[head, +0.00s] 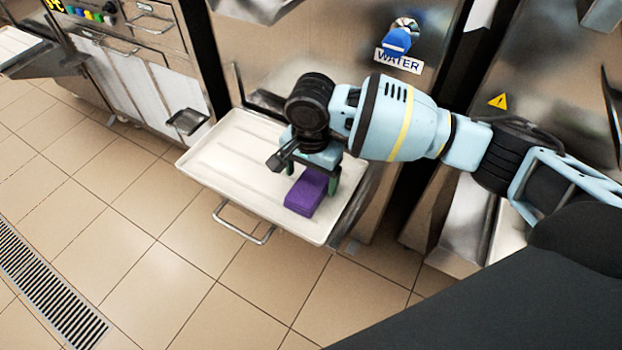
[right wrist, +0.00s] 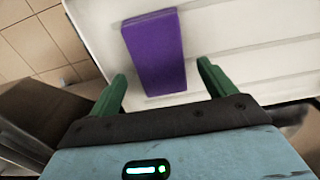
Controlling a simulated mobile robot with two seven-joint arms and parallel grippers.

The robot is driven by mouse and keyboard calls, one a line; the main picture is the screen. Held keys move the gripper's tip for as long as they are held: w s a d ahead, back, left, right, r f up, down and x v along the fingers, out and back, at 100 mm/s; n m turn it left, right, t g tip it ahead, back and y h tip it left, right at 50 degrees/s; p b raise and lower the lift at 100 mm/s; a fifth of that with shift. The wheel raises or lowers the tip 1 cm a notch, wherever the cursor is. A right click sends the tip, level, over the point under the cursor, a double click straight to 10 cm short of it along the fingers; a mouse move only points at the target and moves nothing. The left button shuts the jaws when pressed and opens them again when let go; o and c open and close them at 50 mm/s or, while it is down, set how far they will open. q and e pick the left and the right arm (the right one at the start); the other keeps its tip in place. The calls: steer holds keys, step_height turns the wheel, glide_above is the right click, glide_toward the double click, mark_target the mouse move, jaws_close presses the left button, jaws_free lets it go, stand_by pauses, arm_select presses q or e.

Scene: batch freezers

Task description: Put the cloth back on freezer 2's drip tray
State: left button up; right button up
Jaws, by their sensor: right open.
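The purple folded cloth (head: 308,193) lies on the cream drip tray (head: 226,160), towards its front right part. In the right wrist view the cloth (right wrist: 156,50) lies on the pale ribbed surface of the tray (right wrist: 230,30), just beyond the fingertips. My right gripper (head: 313,175) is just above the tray beside the cloth. Its green fingers (right wrist: 162,78) are open with nothing held between them. The cloth's near end lies close to the gap between the fingers; I cannot tell the exact height above it. My left gripper is not in view.
A blue tap handle (head: 397,41) with a WATER label (head: 398,62) is on the freezer front behind my right arm. A metal handle (head: 243,224) juts out below the tray's front edge. A floor drain grate (head: 45,285) lies at left. The tiled floor in front is clear.

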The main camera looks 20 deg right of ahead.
mark_target(311, 185)
step_height(311, 185, up, 10)
steer(key=p, duration=0.2)
steer(key=shift+f, duration=0.25)
steer(key=shift+s, duration=0.1)
